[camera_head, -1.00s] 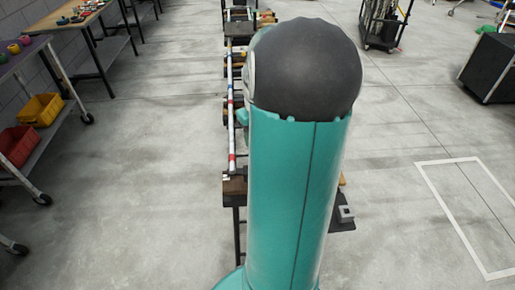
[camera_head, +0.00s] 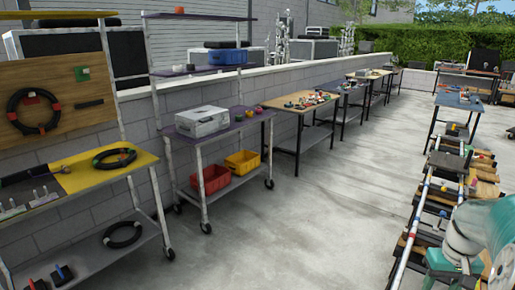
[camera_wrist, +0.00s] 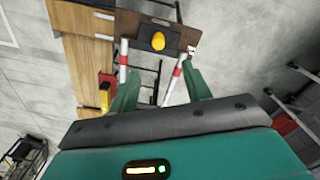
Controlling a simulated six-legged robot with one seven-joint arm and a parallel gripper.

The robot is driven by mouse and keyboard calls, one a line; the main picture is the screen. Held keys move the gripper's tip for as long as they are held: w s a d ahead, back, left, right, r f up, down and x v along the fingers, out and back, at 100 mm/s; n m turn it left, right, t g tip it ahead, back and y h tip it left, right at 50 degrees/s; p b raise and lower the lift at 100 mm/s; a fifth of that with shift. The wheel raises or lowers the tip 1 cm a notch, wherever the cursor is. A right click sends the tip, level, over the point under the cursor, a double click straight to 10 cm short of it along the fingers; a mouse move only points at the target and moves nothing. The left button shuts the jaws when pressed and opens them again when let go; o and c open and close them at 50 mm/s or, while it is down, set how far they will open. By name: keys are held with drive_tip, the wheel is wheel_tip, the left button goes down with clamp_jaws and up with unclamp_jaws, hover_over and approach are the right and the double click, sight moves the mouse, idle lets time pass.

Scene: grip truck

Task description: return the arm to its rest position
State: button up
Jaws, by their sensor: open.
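My gripper (camera_wrist: 160,90) shows in the wrist view with its two green fingers spread apart and nothing held between them. Beyond the fingertips are a dark brown board with a yellow knob (camera_wrist: 158,41) and grey floor. My teal arm (camera_head: 485,235) shows folded at the lower right edge of the head view. My gripper is not clear in the head view.
Low benches with a red-banded white pipe (camera_head: 417,217) run beside my arm; the wrist view also shows wooden boards (camera_wrist: 82,60). A wheeled shelf with a grey case (camera_head: 201,121) and a yellow-topped rack (camera_head: 85,173) stand left. The middle floor (camera_head: 320,220) is clear.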

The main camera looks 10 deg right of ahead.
drive_tip(key=w+a+r+n+t+h, duration=0.15)
drive_tip(key=a+r, duration=0.25)
drive_tip(key=a, duration=0.5)
drive_tip(key=w+a+r+n+t+h, duration=0.15)
drive_tip(key=a+r, duration=0.25)
drive_tip(key=a, duration=0.6)
drive_tip(key=s+a+r+t+y, duration=0.1)
drive_tip(key=s+a, duration=0.2)
drive_tip(key=a, duration=0.5)
drive_tip(key=s+a+r+n+t+y, duration=0.1)
drive_tip(key=s+a+y, duration=0.1)
drive_tip(key=a, duration=0.6)
drive_tip(key=shift+s+a+t, duration=0.3)
drive_tip(key=shift+s, duration=0.25)
drive_tip(key=shift+c, duration=1.3)
drive_tip(key=shift+w+a, duration=0.1)
